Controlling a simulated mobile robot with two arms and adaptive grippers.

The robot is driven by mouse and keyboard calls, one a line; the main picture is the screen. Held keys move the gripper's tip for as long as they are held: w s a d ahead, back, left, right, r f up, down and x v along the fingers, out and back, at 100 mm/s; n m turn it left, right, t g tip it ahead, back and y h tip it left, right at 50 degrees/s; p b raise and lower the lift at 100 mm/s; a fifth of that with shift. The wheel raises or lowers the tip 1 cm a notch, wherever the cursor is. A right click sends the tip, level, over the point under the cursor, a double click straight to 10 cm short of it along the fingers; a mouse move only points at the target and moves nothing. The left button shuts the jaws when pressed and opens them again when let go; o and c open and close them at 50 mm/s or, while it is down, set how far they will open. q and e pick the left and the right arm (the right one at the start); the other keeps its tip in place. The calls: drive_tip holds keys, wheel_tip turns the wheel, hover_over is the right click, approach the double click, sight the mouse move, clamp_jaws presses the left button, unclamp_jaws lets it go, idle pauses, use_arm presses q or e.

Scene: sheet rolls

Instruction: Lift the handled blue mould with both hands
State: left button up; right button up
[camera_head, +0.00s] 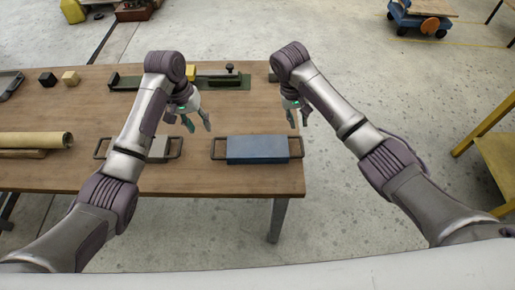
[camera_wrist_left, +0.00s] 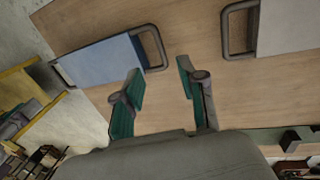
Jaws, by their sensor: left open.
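The blue mould (camera_head: 257,149) lies flat near the front right of the wooden table, with a dark loop handle at each end. In the left wrist view the blue mould (camera_wrist_left: 100,60) is at upper left, its near handle (camera_wrist_left: 157,47) beyond the fingertips. My left gripper (camera_head: 197,122) is open and empty, above the table, behind and left of the blue mould's left handle. Its green-padded fingers (camera_wrist_left: 160,83) are apart in the wrist view. My right gripper (camera_head: 298,118) is open and empty behind the right handle, near the table's right edge. Neither gripper touches the mould.
A grey handled mould (camera_head: 158,150) lies to the left, partly hidden by my left arm. A green tool (camera_head: 228,82) lies at the back of the table (camera_head: 190,180). Dark and wooden cubes (camera_head: 70,78) and a tan roll (camera_head: 35,140) are at left. A yellow stand (camera_head: 495,155) is at right.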

sight(213, 148)
use_arm(q)
drive_tip(key=f, duration=0.4)
drive_tip(key=d+f, duration=0.1)
drive_tip(key=f, duration=0.3)
drive_tip(key=d+f, duration=0.1)
drive_tip(key=f, duration=0.4)
drive_tip(key=shift+s+d, duration=0.1)
drive_tip(key=shift+d, duration=0.1)
use_arm(e)
drive_tip(key=x, duration=1.3)
drive_tip(key=shift+d+f, duration=0.1)
drive_tip(key=shift+f, duration=0.1)
drive_tip(key=shift+s, duration=0.1)
use_arm(q)
drive_tip(key=c, duration=0.5)
use_arm(e)
drive_tip(key=c, duration=0.4)
use_arm(q)
clamp_jaws()
use_arm(e)
clamp_jaws()
